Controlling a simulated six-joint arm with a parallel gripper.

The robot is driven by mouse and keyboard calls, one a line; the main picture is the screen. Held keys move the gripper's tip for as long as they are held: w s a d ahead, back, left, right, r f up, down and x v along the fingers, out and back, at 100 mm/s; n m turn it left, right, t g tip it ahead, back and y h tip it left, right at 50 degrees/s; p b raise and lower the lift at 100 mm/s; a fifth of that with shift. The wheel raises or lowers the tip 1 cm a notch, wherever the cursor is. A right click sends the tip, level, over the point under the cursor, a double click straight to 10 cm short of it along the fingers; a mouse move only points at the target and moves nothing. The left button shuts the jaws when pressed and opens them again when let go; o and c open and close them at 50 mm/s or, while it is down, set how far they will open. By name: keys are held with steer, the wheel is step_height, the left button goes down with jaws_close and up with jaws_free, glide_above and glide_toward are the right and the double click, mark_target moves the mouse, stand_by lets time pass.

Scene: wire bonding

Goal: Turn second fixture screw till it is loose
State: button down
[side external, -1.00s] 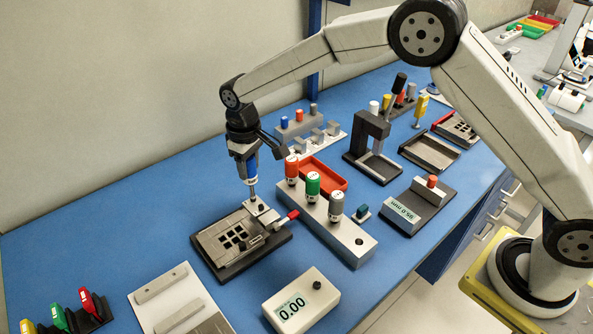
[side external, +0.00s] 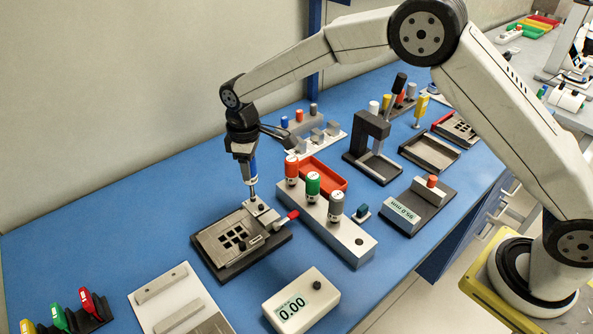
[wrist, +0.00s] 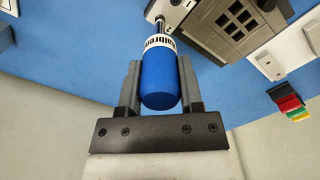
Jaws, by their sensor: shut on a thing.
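My gripper (side external: 245,158) is shut on a blue screwdriver (wrist: 160,85) with a white lettered band, its handle between the two fingers. The driver (side external: 253,174) points down, nearly upright, with its shaft over the back right part of the fixture (side external: 213,246). The fixture is a grey plate with square windows on a dark base, with a red-tipped lever (side external: 291,215) at its right. The driver's tip meets a screw location there; the screw head under it is hidden. A dark screw (side external: 261,208) shows just beside the tip. The fixture also shows in the wrist view (wrist: 205,40).
Right of the fixture stands a grey block (side external: 345,236) with red, green and grey capped tools. A red tray (side external: 325,177) lies behind it. A meter reading 0.00 (side external: 300,300) and a pale plate (side external: 165,290) are in front. Blue table is clear left of the fixture.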

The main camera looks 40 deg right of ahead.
steer(key=shift+s+f+n, duration=0.15)
steer(key=shift+f+n, duration=0.15)
steer(key=shift+n, duration=0.6)
steer(key=shift+r, duration=0.25)
steer(key=shift+r, duration=0.4)
steer(key=shift+r, duration=0.15)
steer(key=shift+r, duration=2.45)
